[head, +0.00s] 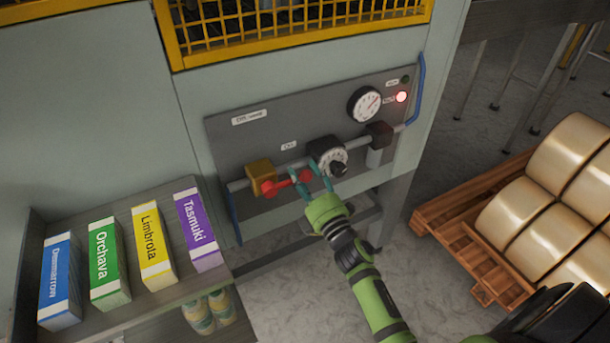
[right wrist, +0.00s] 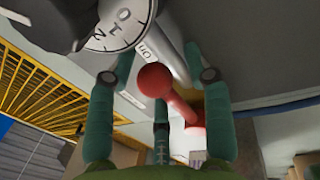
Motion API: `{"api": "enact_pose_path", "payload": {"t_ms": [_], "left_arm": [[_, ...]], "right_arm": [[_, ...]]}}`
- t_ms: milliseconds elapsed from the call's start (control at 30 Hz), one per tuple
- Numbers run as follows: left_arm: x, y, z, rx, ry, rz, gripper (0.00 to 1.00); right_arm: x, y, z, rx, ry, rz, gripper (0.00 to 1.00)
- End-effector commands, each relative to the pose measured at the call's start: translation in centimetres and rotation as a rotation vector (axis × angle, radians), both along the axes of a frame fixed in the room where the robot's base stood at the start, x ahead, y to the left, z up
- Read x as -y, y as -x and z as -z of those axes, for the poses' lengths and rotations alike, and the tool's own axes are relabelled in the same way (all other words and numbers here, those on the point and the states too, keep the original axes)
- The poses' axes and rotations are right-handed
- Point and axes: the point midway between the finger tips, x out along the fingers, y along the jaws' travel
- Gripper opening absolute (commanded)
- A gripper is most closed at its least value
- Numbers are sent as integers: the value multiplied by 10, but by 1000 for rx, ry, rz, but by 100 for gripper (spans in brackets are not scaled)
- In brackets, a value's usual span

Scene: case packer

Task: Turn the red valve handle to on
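The red valve handle (head: 284,186) sticks out sideways from the brass-coloured valve body (head: 261,173) on the pipe of the grey panel (head: 232,136). My right gripper (head: 308,183) is at the handle's right end. In the right wrist view, the handle's round red knob (right wrist: 154,79) lies between the spread green fingers of the gripper (right wrist: 160,75). The fingers look open, with gaps on both sides of the knob. A round dial (head: 329,157) sits just right of the valve, and it also shows at the top of the wrist view (right wrist: 117,22). My left gripper is not in view.
A pressure gauge (head: 364,104) and a lit red lamp (head: 401,97) sit at the panel's upper right. A blue rail (head: 418,92) edges the panel. A shelf with several cartons stands at left, and a wooden pallet (head: 457,211) with large rolls stands at right.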

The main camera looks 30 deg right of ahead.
Motion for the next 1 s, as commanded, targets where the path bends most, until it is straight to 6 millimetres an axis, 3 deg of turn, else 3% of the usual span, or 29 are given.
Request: {"api": "enact_pose_path", "payload": {"t_ms": [267,700,1000], "left_arm": [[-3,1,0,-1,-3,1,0],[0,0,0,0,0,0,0],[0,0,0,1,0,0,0]], "right_arm": [[4,7,3,-6,-5,8,54],[2,68,14,-4,-2,4,54],[1,79,14,0,1,1,54]]}}
